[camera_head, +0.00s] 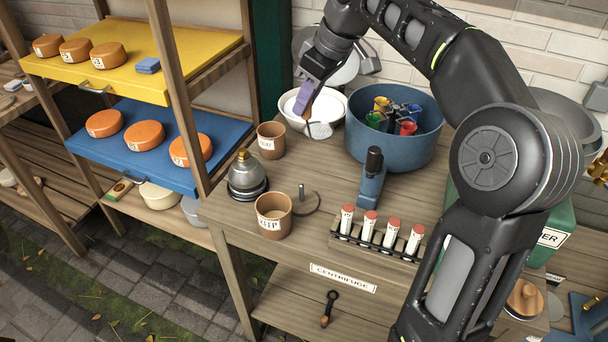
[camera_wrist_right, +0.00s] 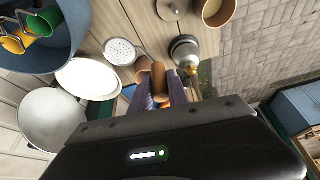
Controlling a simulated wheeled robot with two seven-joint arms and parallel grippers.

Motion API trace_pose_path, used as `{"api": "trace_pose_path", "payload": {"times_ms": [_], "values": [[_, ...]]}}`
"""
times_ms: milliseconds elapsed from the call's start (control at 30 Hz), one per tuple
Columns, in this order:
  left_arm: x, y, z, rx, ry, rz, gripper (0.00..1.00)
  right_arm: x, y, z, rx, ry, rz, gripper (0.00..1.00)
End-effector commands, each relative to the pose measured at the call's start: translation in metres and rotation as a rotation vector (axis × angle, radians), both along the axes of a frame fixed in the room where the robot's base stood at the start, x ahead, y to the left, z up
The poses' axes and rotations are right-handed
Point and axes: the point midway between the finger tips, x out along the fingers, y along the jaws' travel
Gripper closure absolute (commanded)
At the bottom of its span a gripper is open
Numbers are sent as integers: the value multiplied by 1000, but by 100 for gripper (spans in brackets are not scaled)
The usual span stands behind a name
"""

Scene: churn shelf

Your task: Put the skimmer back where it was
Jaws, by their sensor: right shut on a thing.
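The skimmer has a round, pale, perforated head (camera_head: 319,130), which hangs beside the white bowl's near side. In the right wrist view the skimmer head (camera_wrist_right: 120,50) shows to the left of the fingers, with small holes in it. My right gripper (camera_head: 306,103) has purple fingers and is shut on the skimmer's brown handle, above the back of the wooden bench. In the right wrist view its fingers (camera_wrist_right: 161,92) close around brown wooden-looking parts; the grip itself is partly hidden. My left gripper is not in view.
A white bowl (camera_head: 336,98) and a blue tub (camera_head: 394,153) of coloured cups stand behind. A brown cup (camera_head: 271,141), a metal flask (camera_head: 245,172) and a KEEP cup (camera_head: 272,224) stand left. A rack of tubes (camera_head: 380,243) is near the front.

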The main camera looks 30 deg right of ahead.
Motion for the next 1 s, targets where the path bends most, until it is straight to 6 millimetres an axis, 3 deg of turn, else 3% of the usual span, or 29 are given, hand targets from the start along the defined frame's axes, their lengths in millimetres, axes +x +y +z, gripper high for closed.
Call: {"api": "trace_pose_path", "payload": {"times_ms": [100,433,800,1000], "values": [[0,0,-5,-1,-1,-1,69,-2,-9,-1,0,0,-20,100],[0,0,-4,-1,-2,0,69,-2,-9,-2,-1,1,-19,100],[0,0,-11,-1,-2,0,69,-2,-8,-58,-1,2,-18,100],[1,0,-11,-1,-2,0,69,-1,-8,-63,-1,-1,-18,100]]}}
